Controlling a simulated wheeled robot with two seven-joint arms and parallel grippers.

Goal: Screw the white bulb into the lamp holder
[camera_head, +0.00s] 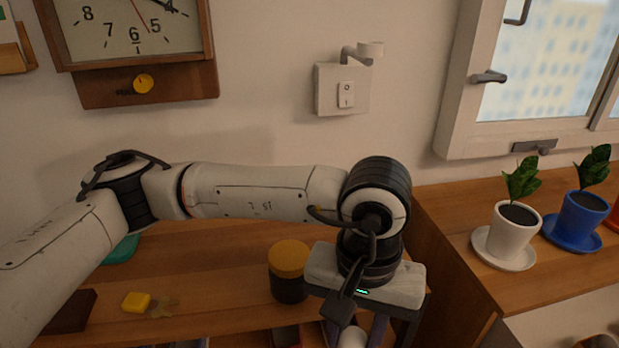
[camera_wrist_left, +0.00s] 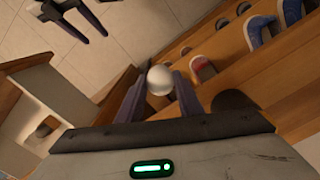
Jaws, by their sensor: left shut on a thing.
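The white bulb (camera_wrist_left: 160,80) is held between the two fingers of my left gripper (camera_wrist_left: 160,92) in the left wrist view. In the head view the bulb (camera_head: 352,339) shows only in part at the bottom edge, between the fingers of my left gripper (camera_head: 360,335), which points down. The lamp holder (camera_head: 370,48) is a small white cup on a bent arm above a wall plate, with no bulb in it. It is well above my left gripper. My right gripper (camera_wrist_left: 95,36) shows at the top left of the left wrist view, its fingers apart and empty.
A dark jar with a yellow lid (camera_head: 289,258) stands just left of my left gripper. A wall switch (camera_head: 346,94) is below the holder. A clock (camera_head: 135,30) hangs at upper left. Potted plants (camera_head: 515,225) stand on the right counter, under a window (camera_head: 545,70).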

